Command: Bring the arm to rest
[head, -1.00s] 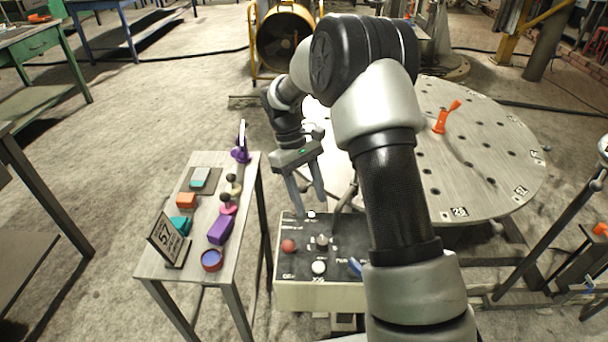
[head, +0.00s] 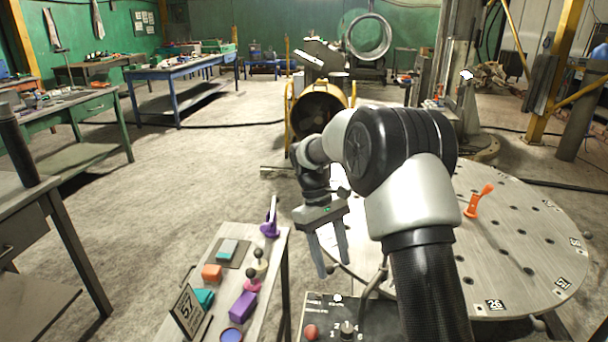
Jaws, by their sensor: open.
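My gripper (head: 334,272) hangs from my bent arm near the middle of the head view. Its two fingers point down and stand apart, with nothing between them. It is above and behind the dark control box (head: 372,322), to the right of the narrow side table's far end. My forearm and elbow cover part of the round plate and of the control box.
A yellow-framed fan (head: 318,110) stands behind. Open floor lies to the left.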

